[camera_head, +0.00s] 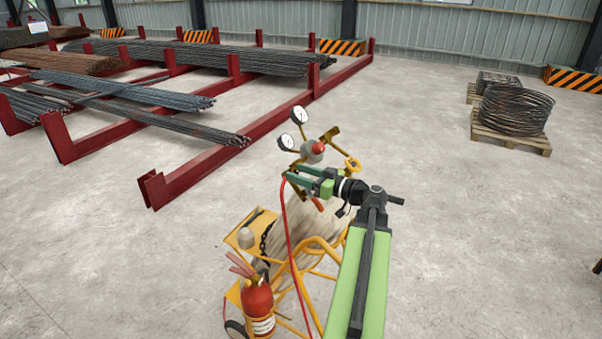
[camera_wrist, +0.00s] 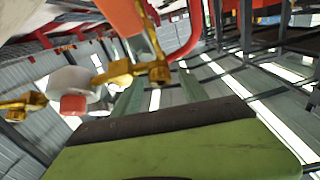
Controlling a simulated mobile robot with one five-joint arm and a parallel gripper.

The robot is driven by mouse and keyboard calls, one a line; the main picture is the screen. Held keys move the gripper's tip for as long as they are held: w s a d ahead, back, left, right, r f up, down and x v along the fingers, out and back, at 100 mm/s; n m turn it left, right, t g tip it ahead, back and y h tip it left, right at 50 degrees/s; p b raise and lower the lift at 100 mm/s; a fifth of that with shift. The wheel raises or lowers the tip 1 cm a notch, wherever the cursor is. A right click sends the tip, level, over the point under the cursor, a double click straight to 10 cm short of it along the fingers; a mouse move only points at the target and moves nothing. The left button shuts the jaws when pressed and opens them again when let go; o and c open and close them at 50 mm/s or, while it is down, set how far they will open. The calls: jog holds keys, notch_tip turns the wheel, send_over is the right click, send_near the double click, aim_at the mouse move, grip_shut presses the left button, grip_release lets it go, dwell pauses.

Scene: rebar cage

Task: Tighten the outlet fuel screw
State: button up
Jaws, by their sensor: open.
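A regulator (camera_head: 312,150) with two round gauges (camera_head: 292,128) and a red cap stands on top of the cart. Brass fittings branch from it, and a yellow valve handle (camera_head: 352,164) is at its right. I cannot tell which part is the outlet fuel screw. My gripper (camera_head: 291,174) is open, just below the regulator in the head view. In the wrist view, brass fittings (camera_wrist: 140,71), a red cap (camera_wrist: 73,105) and an orange part (camera_wrist: 124,16) show near my green fingers. I see nothing held; contact with the fittings cannot be told.
A yellow cart (camera_head: 320,254) carries a fire extinguisher (camera_head: 257,303) below the regulator. A red hose (camera_head: 288,230) hangs past the gripper. Red racks (camera_head: 205,172) with rebar are at left. A pallet (camera_head: 510,140) with coiled wire is at right. The floor between is clear.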

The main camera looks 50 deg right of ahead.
jog(key=s+d, duration=0.3)
jog(key=s, duration=1.4)
jog(key=w+a+f+n+g+y+b, duration=0.1)
jog(key=w+a+f+n+g+y, duration=0.15)
jog(key=w+a, duration=0.6)
jog(key=w+a+f+n+g+y, duration=0.1)
jog(key=w+a+n+g+y, duration=0.15)
jog(key=w+a, duration=0.55)
jog(key=w+a+f+n+g+y+b, duration=0.15)
jog(key=w+a+y, duration=0.35)
jog(key=a, duration=0.5)
jog(key=w+a+f+n+g+h+b, duration=0.15)
jog(key=a+f+g, duration=0.35)
jog(key=a, duration=0.5)
jog(key=a+f+g+h+p, duration=0.1)
jog(key=a+f+g+h, duration=0.1)
jog(key=a+f, duration=0.65)
jog(key=a+f+n+g+h+b, duration=0.15)
jog(key=a+f+g, duration=0.25)
jog(key=a, duration=0.8)
notch_tip(320, 180, down, 4)
jog(key=s+a+m+h, duration=0.1)
jog(key=s+m+h, duration=0.1)
jog(key=m+h, duration=0.15)
jog(key=d+f+m+h, duration=0.1)
jog(key=d+m+h, duration=0.3)
jog(key=d+m, duration=0.3)
jog(key=shift+w+d+f+h, duration=0.3)
jog(key=shift+d+h, duration=0.05)
jog(key=shift+d, duration=0.5)
